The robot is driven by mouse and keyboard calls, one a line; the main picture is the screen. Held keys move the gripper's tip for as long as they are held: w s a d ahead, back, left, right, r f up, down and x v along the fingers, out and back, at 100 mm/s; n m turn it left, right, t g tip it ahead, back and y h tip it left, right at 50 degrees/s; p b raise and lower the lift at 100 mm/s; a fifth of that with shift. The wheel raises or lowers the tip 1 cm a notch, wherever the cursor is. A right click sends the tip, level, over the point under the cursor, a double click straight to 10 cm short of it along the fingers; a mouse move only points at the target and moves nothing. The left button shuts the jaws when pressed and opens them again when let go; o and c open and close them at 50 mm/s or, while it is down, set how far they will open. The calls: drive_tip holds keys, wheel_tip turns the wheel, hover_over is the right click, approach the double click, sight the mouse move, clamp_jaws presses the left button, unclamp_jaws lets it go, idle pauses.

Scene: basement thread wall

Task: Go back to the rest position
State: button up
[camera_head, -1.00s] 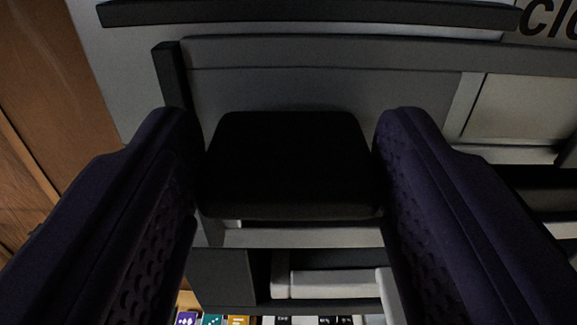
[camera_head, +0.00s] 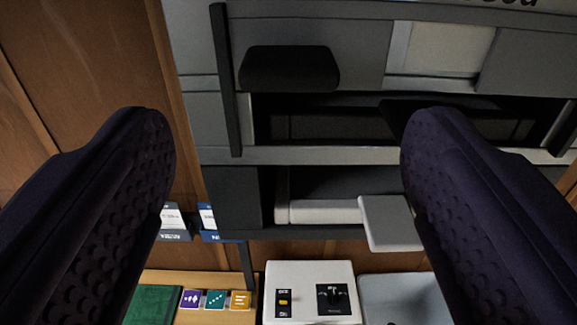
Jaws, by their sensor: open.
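My gripper (camera_head: 288,125) is open and empty, with one dark purple finger at the left and one at the right of the view. Beyond and above the gap between the fingertips is a black block (camera_head: 289,69) on the front of a grey cabinet (camera_head: 352,40). The fingers do not touch the block. No marker of a rest position shows.
Below the block is a dark open slot (camera_head: 330,120). A lower shelf holds a pale tray-like part (camera_head: 340,212), and a light grey flap (camera_head: 390,223) sticks out. A white switch box (camera_head: 310,290), coloured tiles (camera_head: 215,299) and a green pad (camera_head: 152,304) lie below. Wooden wall (camera_head: 75,70) at left.

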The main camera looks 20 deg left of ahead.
idle(0.3)
drive_tip(key=s+d+f+m+g+h+b, duration=0.1)
drive_tip(key=d+f+b, duration=0.6)
drive_tip(key=b, duration=0.7)
drive_tip(key=s+d+f+m+g+h+b, duration=0.1)
drive_tip(key=s+d+f+h+b, duration=0.3)
drive_tip(key=f+b, duration=0.7)
drive_tip(key=s+d+m+b, duration=0.1)
drive_tip(key=s+d+b, duration=0.1)
drive_tip(key=d+b, duration=0.1)
drive_tip(key=shift+s+d+f+b, duration=0.2)
drive_tip(key=shift+s+d+b, duration=0.05)
drive_tip(key=shift+d+b, duration=0.05)
